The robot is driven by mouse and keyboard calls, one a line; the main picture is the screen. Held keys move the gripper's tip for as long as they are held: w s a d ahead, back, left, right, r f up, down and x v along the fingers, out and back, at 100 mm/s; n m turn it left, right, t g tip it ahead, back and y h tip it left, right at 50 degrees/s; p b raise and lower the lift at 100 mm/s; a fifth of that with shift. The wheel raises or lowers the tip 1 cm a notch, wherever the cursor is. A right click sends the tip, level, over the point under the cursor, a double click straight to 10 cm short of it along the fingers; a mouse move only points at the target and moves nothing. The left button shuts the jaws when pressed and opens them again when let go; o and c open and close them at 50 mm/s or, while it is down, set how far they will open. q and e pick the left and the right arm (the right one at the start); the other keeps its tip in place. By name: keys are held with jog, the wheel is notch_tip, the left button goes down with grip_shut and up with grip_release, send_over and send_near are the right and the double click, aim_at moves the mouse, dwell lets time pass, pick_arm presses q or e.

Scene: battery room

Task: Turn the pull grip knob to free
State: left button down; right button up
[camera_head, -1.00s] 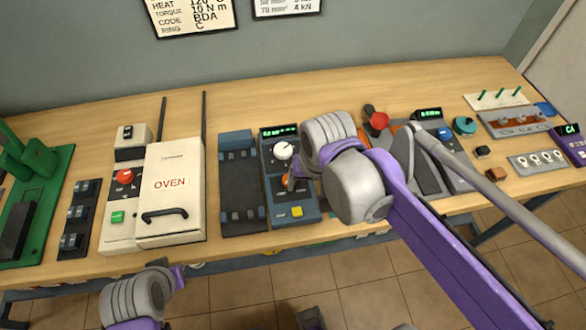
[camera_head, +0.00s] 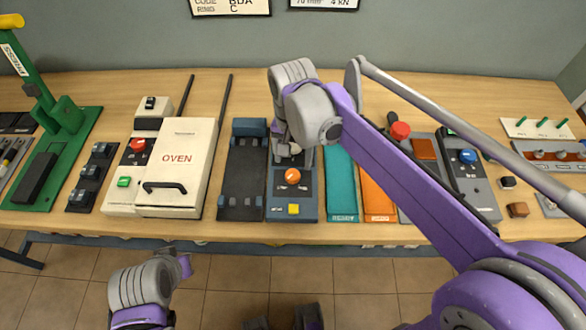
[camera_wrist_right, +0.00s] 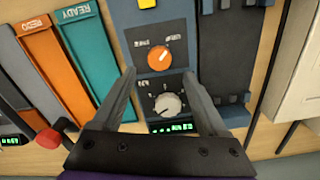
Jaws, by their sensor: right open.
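The pull tester (camera_head: 278,207) is a blue-grey unit near the middle of the bench. Its orange knob (camera_head: 292,176), which I take for the grip knob, sits on a dark plate with marks too small to read; it also shows in the right wrist view (camera_wrist_right: 158,56). A pale dial (camera_wrist_right: 168,103) and a green display (camera_wrist_right: 171,127) lie behind it. My right gripper (camera_wrist_right: 160,78) is open and empty above the unit, its fingers apart on either side in the picture. In the head view it hides most of the dial. Of my left arm only a wrist part shows, no fingers.
A yellow button (camera_head: 294,209) is at the unit's front. A teal tray (camera_head: 341,185) and an orange tray (camera_head: 377,192) lie to its right, a dark block fixture (camera_head: 240,180) to its left. The oven (camera_head: 177,165) stands further left.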

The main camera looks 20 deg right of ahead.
aim_at(293, 173)
jog(key=shift+d+f, duration=0.1)
jog(key=shift+f, duration=2.7)
grip_shut()
